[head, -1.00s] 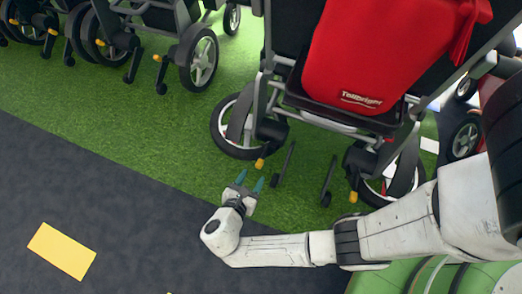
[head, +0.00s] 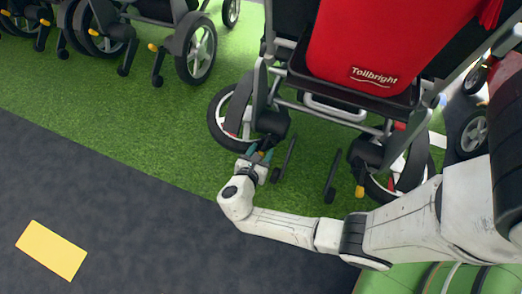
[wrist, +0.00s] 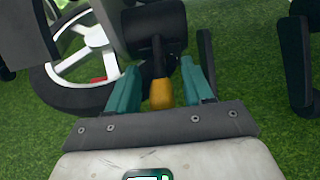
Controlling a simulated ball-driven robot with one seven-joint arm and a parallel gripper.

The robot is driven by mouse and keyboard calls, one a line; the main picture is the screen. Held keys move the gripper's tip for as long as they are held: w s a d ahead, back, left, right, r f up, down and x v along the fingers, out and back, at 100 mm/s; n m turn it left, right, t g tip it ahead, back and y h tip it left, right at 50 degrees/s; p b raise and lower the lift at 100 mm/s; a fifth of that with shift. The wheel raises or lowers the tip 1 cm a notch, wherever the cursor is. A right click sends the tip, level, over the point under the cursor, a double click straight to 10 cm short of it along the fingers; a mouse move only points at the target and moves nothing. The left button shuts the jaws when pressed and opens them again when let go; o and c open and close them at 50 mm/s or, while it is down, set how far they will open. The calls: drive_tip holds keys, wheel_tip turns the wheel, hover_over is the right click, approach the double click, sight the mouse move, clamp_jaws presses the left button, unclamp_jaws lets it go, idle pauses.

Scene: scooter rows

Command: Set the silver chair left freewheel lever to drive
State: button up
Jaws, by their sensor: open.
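The silver chair (head: 313,106) stands with its back to me, a red bag hanging on it. Its left freewheel lever has a yellow tip (wrist: 161,94) on a dark stem below a black motor housing (wrist: 154,27). My gripper (wrist: 161,86) is open, with one teal finger on each side of the yellow tip. I cannot tell whether either finger touches it. In the head view my gripper (head: 261,157) is at the chair's left rear wheel and mostly hides the tip. The right lever's yellow tip (head: 360,191) hangs by the right wheel.
The left rear wheel (wrist: 85,60) is just left of the fingers. Dark anti-tip bars (head: 284,160) and (head: 331,176) hang close to the right. More chairs (head: 185,45) stand at the upper left. Green turf and grey pavement lie open to the left.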

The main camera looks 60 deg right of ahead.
clamp_jaws()
idle(0.5)
